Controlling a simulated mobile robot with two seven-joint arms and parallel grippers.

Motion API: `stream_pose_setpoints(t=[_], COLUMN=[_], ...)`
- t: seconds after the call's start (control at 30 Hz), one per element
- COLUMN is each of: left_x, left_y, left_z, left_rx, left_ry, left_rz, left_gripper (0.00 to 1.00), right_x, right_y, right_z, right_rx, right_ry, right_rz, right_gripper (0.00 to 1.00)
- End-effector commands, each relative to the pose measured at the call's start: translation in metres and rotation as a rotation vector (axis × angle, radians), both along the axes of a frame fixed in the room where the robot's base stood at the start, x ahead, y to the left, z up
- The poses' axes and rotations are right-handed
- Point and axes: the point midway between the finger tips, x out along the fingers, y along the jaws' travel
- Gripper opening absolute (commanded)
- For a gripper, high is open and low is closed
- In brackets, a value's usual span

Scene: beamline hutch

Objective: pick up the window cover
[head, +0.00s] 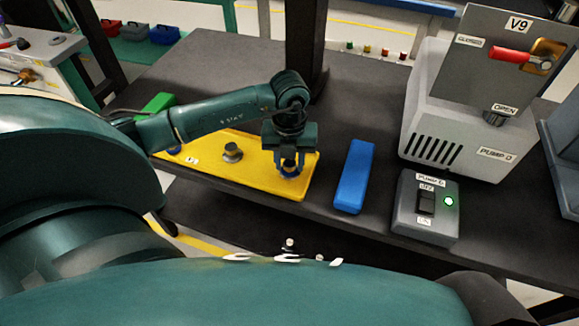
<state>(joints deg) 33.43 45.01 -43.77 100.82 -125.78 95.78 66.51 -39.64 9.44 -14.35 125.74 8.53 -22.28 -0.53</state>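A yellow mat or tray (215,173) lies along the front of the dark bench. A small round dark-blue piece (290,168) with a pale base sits at its right end, and it may be the window cover. My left gripper (289,160) points down over this piece, with one finger on each side of it. The piece is partly hidden by the fingers, and I cannot tell whether they touch it. A grey round knobbed piece (232,152) stands on the yellow surface to the left. My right gripper is not in view.
A blue bar-shaped block (354,176) lies just right of the yellow surface. Right of it are a grey switch box (425,208) with a lit green lamp and the larger pump unit (450,130). A green block (157,104) lies behind my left forearm. The bench behind the gripper is mostly clear.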

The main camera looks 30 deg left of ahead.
Motion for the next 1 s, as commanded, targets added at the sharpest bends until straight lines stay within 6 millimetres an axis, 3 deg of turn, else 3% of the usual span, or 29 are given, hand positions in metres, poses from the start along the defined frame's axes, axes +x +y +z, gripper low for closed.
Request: stream_pose_setpoints(t=[0.37, 0.63, 0.77, 1.0], left_x=[0.000, 0.001, 0.001, 0.001], left_y=[0.000, 0.000, 0.000, 0.000], left_z=[0.000, 0.004, 0.021, 0.069], left_rx=[0.000, 0.000, -0.001, 0.000], left_ry=[0.000, -0.001, -0.006, -0.006], left_rz=[0.000, 0.000, 0.000, 0.000], left_gripper=[0.05, 0.04, 0.04, 0.04], right_x=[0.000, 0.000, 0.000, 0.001], right_y=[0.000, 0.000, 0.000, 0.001], right_z=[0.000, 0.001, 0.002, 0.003], right_rx=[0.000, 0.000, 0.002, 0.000], right_ry=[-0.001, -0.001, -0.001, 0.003], right_rz=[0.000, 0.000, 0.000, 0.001], right_gripper=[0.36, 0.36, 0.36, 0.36])
